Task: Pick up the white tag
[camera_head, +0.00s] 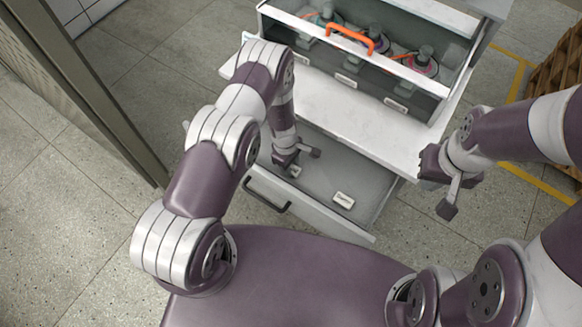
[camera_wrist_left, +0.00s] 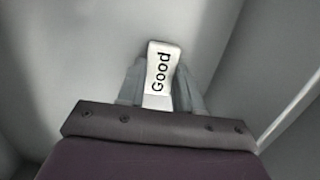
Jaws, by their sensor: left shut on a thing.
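My left gripper (camera_head: 290,166) reaches down into the open lower drawer (camera_head: 325,180). It is shut on a white tag (camera_wrist_left: 160,75) that reads "Good" in black letters in the left wrist view. The tag stands up between the two fingers, and its lower end is hidden by the gripper. In the head view only a small part of this tag (camera_head: 295,172) shows beneath the gripper. A second white tag (camera_head: 343,200) lies flat on the drawer floor to the right. My right gripper (camera_head: 457,196) hangs empty to the right of the drawer, and its finger gap is unclear.
A white worktop (camera_head: 345,105) lies above the drawer. On it stands a rack (camera_head: 350,72) with an orange handle (camera_head: 349,37) and several hub motors (camera_head: 421,62) inside. A metal panel (camera_head: 70,80) stands at the left. A wooden pallet (camera_head: 558,75) is at the right.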

